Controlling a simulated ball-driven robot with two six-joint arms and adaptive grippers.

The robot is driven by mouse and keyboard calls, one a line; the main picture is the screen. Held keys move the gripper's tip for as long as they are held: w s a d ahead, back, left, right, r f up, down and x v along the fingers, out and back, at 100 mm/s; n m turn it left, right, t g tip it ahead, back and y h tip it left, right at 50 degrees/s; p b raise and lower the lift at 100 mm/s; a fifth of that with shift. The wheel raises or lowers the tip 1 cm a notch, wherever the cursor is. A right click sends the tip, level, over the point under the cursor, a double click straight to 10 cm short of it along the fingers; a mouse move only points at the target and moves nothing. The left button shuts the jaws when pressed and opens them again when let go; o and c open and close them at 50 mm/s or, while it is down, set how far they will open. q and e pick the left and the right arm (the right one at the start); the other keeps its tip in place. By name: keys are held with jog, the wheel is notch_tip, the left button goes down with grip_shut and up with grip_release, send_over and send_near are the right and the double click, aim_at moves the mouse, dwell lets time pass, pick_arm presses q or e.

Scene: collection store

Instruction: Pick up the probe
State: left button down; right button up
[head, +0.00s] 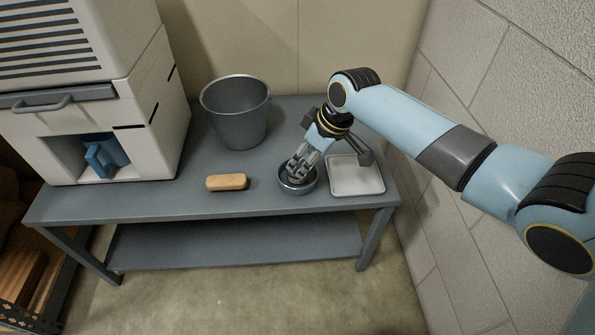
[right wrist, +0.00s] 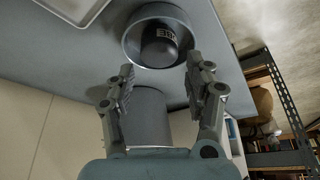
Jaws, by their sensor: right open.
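No thing in view is plainly marked as the probe. A black rounded object with white lettering (right wrist: 159,45), possibly the probe, sits inside a round grey bowl (right wrist: 132,42) in the right wrist view. In the head view the bowl (head: 297,190) stands near the table's front edge, and my gripper mostly hides its contents. My right gripper (head: 298,172) points down over the bowl. In the right wrist view its fingers (right wrist: 161,72) are spread apart with nothing between them, just short of the black object. My left gripper is out of view.
On the grey table (head: 170,203) a tan block (head: 227,182) lies left of the bowl, a metal bucket (head: 238,115) stands behind, and a white tray (head: 356,181) lies right. A white cabinet (head: 160,120) with a blue object (head: 105,155) inside stands left. A block wall bounds the right.

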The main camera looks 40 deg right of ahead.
aim_at(298, 168)
jog(key=b+x, duration=0.2)
jog(key=x, duration=0.3)
jog(key=shift+w+f+b, duration=0.15)
jog(key=shift+w+b, duration=0.05)
jog(key=shift+b, duration=0.2)
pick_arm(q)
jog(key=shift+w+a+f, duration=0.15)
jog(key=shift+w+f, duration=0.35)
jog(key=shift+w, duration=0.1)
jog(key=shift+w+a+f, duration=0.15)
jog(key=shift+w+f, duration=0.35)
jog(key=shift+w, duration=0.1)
pick_arm(e)
jog(key=shift+c, duration=0.3)
jog(key=c, duration=0.9)
